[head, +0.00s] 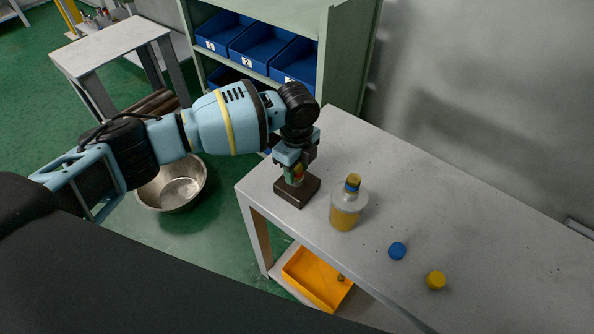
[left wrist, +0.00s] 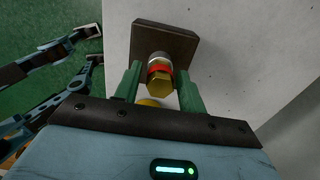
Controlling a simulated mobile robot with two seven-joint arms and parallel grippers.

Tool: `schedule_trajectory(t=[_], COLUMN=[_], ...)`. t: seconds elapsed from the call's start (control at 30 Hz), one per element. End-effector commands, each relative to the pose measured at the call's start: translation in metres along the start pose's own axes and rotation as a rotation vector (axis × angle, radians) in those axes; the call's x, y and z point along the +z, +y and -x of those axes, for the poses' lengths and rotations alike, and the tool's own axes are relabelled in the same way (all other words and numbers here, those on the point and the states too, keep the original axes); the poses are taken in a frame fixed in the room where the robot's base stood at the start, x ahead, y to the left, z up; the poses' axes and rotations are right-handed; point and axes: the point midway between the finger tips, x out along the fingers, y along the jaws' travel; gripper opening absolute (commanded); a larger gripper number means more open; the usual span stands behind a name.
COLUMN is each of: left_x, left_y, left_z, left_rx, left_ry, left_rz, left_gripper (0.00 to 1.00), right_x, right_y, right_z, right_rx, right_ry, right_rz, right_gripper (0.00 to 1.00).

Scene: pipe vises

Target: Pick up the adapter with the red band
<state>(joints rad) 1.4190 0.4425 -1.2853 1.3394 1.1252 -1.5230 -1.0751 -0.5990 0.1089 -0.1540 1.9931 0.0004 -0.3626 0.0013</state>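The adapter with the red band (left wrist: 160,72) stands on a dark brown block (left wrist: 168,40) on the workbench. It has a brass hex part, a red ring and a grey end. My left gripper (left wrist: 160,88) reaches down over it, with its two green fingers on either side. A narrow gap shows between the adapter and each finger, so the gripper looks open. In the head view my left gripper (head: 297,170) is above the block (head: 297,190) and hides most of the adapter.
A clear bottle (head: 345,208) with yellow contents stands right of the block. A blue cap (head: 397,251) and a yellow cap (head: 436,281) lie farther right on the workbench (head: 480,215). An orange tray (head: 312,279) is below; a metal bowl (head: 178,187) is on the floor.

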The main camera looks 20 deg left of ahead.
Motion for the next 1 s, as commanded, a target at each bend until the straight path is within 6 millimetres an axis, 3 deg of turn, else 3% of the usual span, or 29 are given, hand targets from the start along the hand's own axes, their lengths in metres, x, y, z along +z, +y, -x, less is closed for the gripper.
schedule_trajectory(t=[0.03,0.3,0.67,0.93,1.0], left_x=[0.000,0.000,0.000,0.000,-0.001], left_y=[0.000,0.000,0.000,-0.001,0.012], left_z=[0.000,0.000,0.006,0.040,0.038], left_rx=[0.000,0.000,-0.001,-0.004,-0.001], left_ry=[0.000,0.000,0.000,0.000,0.000], left_rz=[0.000,0.000,0.000,-0.001,-0.003], left_gripper=[0.34,0.01,0.01,0.01,0.01], right_x=[0.001,0.006,0.005,-0.001,-0.007], right_y=[0.000,-0.001,0.000,0.001,0.001], right_z=[0.000,0.003,0.003,0.001,0.002], right_rx=[0.000,-0.001,-0.001,0.000,0.001], right_ry=[-0.002,-0.012,-0.010,0.002,0.011], right_rz=[0.000,-0.001,0.000,0.004,0.005], right_gripper=[0.00,0.00,0.00,0.00,0.00])
